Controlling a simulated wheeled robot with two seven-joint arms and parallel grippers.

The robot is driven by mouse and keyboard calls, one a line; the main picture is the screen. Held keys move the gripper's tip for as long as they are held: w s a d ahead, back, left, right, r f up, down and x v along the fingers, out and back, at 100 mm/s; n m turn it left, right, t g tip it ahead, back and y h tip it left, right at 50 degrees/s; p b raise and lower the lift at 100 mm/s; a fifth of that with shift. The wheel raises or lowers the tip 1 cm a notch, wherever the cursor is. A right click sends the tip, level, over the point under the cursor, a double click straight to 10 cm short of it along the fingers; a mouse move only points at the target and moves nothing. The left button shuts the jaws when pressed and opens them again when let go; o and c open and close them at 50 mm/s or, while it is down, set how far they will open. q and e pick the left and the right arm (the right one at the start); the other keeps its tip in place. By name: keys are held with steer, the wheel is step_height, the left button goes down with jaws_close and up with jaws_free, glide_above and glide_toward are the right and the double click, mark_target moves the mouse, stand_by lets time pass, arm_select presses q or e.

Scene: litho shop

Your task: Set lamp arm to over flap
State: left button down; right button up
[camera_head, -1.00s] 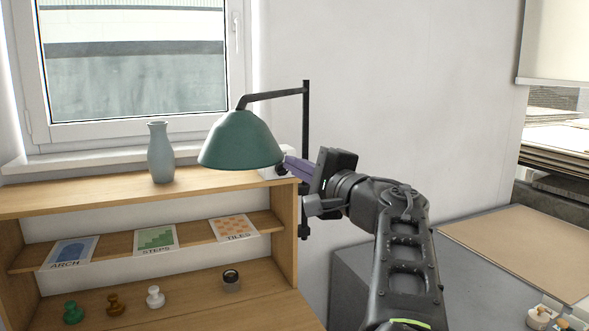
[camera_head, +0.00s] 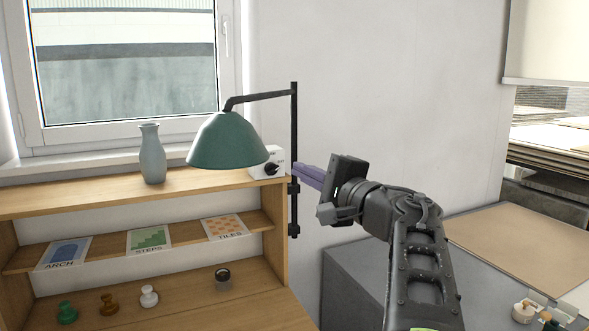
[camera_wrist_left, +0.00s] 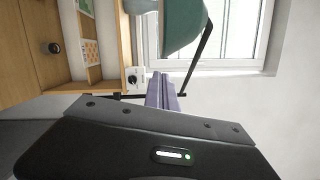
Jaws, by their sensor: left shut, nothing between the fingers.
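The lamp has a green shade (camera_head: 228,142) on a black arm (camera_head: 262,96) that reaches left from a vertical black post (camera_head: 294,130). The shade hangs over the right part of the shelf top. In the left wrist view the shade (camera_wrist_left: 180,22) and the lamp arm (camera_wrist_left: 206,45) are partly seen. My left gripper (camera_head: 300,169) is shut and empty, its purple fingers just right of the post; I cannot tell if they touch it. They also show in the left wrist view (camera_wrist_left: 160,80). My right gripper is not in view. I cannot identify a flap.
A white box with a black dial (camera_head: 270,168) sits behind the shade. A vase (camera_head: 152,155) stands on the wooden shelf (camera_head: 60,196). Cards and small knobs (camera_head: 149,296) sit below. A grey bench (camera_head: 350,265) is at right. Bare wall lies right of the post.

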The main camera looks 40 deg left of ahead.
arm_select(q)
steer(key=s+d+b, duration=0.2)
steer(key=s+d, duration=0.2)
steer(key=s, duration=0.2)
steer(key=shift+s+d+f, duration=0.25)
steer(key=shift+s+f, duration=0.1)
steer(key=shift+f, duration=0.1)
